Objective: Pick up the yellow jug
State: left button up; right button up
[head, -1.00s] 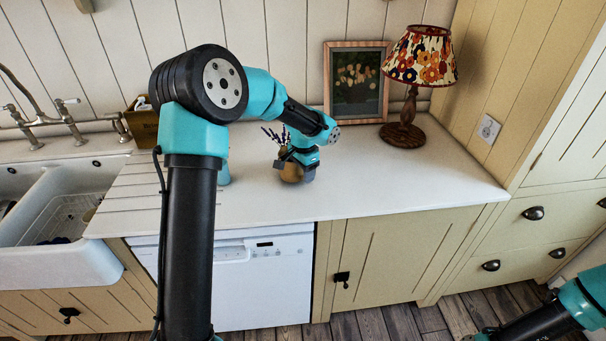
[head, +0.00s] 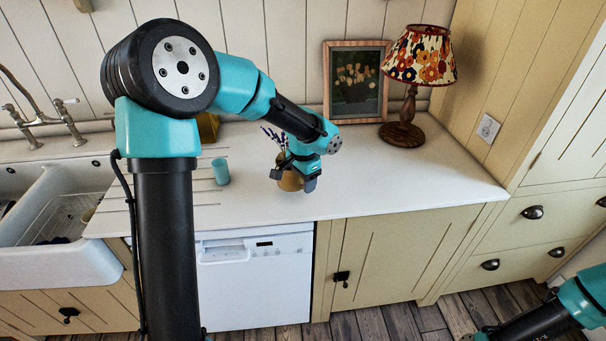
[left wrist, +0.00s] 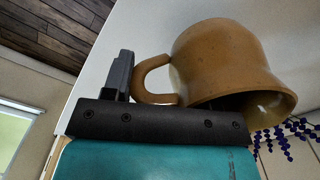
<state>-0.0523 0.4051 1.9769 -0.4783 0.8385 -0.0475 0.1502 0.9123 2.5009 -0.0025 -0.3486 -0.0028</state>
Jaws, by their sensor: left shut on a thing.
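The yellow jug (head: 289,183), mustard-brown, is at the worktop in the head view, partly hidden by my left gripper (head: 297,176). In the left wrist view the jug (left wrist: 222,58) fills the upper middle, its handle on the left and its mouth to the lower right. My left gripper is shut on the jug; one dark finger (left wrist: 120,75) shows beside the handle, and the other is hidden. I cannot tell whether the jug touches the worktop. My right arm is at the lower right in the head view, its gripper (head: 480,336) cut by the bottom edge.
A blue cup (head: 220,172) stands left of the jug. Lavender sprigs (head: 273,136) show behind it; their holder is hidden. A framed picture (head: 355,80) and a lamp (head: 403,130) stand at the back right. The sink (head: 60,262) is at the left. The worktop's right part (head: 420,175) is clear.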

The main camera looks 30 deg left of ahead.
pick_arm(q)
jog(key=s+d, duration=0.4)
jog(key=s, duration=0.3)
jog(key=shift+r, duration=0.45)
jog(key=shift+s, duration=0.1)
